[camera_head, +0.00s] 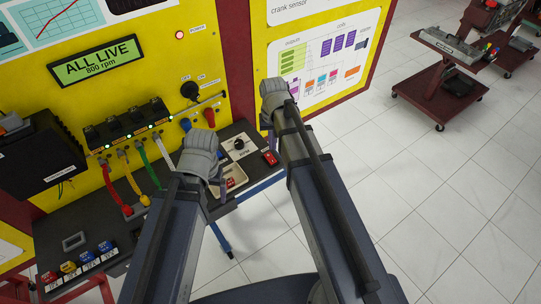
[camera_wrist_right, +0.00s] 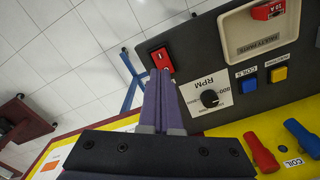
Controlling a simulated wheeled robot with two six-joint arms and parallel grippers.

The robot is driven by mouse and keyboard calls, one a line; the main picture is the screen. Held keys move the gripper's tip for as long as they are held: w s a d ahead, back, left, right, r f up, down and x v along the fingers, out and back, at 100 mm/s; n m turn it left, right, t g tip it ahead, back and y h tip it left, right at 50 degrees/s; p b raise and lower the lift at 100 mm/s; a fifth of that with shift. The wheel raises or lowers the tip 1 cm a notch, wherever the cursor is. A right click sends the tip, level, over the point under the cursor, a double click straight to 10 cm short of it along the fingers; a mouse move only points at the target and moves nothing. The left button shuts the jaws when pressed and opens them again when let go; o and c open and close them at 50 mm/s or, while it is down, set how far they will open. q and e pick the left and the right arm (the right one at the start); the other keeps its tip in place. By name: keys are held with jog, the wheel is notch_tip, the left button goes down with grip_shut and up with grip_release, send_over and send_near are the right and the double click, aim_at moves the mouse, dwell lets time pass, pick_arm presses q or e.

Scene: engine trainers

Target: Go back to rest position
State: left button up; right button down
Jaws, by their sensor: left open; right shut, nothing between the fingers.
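My left gripper (camera_head: 219,183) is in the head view, low over the dark console shelf. It is open, and its wrist hides much of it. My right gripper (camera_wrist_right: 164,72) is shut and empty in the right wrist view, its fingertips close to the red rocker switch (camera_wrist_right: 160,60); I cannot tell if they touch it. In the head view my right wrist reaches further forward, beside the yellow panel's right edge, and largely hides its fingers. The red switch also shows in the head view (camera_head: 270,158).
The yellow engine panel (camera_head: 215,60) has an "ALL LIVE 800 rpm" display (camera_head: 98,62). The dark console (camera_head: 112,232) carries an RPM knob (camera_wrist_right: 209,98) and a faulty-parts tray (camera_wrist_right: 243,50). Coloured leads hang from the coil row. A red cart (camera_head: 440,95) stands back right; tiled floor between is clear.

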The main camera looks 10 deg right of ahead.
jog(key=s+a+f+n+h+b, duration=0.1)
jog(key=s+a+n, duration=0.4)
jog(key=s+a, duration=0.5)
jog(key=s, duration=0.4)
jog(key=shift+s+a+f+n, duration=0.15)
jog(key=shift+a+n, duration=0.1)
jog(key=shift+n, duration=0.15)
